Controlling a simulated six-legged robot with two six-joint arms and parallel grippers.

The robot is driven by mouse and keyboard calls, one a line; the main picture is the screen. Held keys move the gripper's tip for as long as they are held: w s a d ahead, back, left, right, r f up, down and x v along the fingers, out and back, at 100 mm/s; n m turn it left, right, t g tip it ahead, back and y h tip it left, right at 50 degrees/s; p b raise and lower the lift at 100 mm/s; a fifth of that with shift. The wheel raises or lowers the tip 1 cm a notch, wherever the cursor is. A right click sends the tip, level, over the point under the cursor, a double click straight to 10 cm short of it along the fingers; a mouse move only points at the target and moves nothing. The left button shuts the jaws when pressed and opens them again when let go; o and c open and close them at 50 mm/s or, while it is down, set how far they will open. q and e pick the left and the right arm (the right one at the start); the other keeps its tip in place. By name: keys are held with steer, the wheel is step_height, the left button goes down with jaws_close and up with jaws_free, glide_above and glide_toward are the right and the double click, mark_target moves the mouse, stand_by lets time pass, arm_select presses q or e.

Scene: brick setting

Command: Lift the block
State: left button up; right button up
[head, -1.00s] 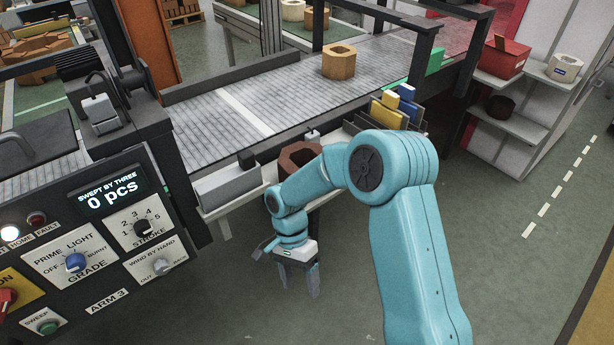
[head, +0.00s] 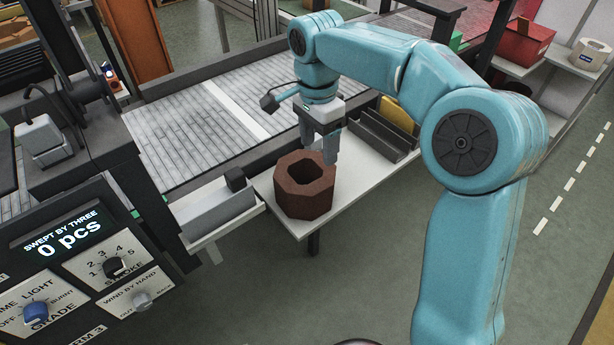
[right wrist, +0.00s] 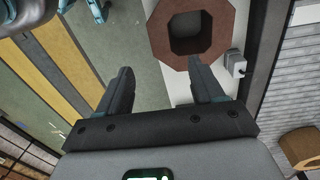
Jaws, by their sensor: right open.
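The block (head: 305,199) is a dark red-brown octagonal ring with a square-looking hole. It stands on a white side table beside the conveyor. My right gripper (head: 320,152) is above and just behind the block in the head view, jaws open and pointing down, holding nothing. In the right wrist view the block (right wrist: 197,63) lies beyond the fingertips, to the right of centre. The open jaws (right wrist: 155,82) are apart from it, with the right finger nearest its edge. My left gripper does not show.
The conveyor (head: 190,130) runs behind. A control panel (head: 85,265) stands at the left. Open floor lies in front.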

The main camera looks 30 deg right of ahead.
mark_target(318, 184)
steer(key=shift+t, duration=0.4)
steer(key=f, duration=0.2)
steer(key=f+b, duration=0.1)
steer(key=f, duration=0.2)
steer(key=f+b, duration=0.1)
steer(key=f, duration=0.2)
steer(key=shift+s, duration=0.25)
steer(key=f, duration=0.6)
steer(key=shift+s+a+f, duration=0.1)
steer(key=shift+s+f, duration=0.05)
steer(key=shift+s, duration=0.05)
jaws_close()
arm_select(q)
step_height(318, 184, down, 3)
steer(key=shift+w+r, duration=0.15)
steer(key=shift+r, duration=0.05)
arm_select(e)
steer(key=shift+w, duration=0.15)
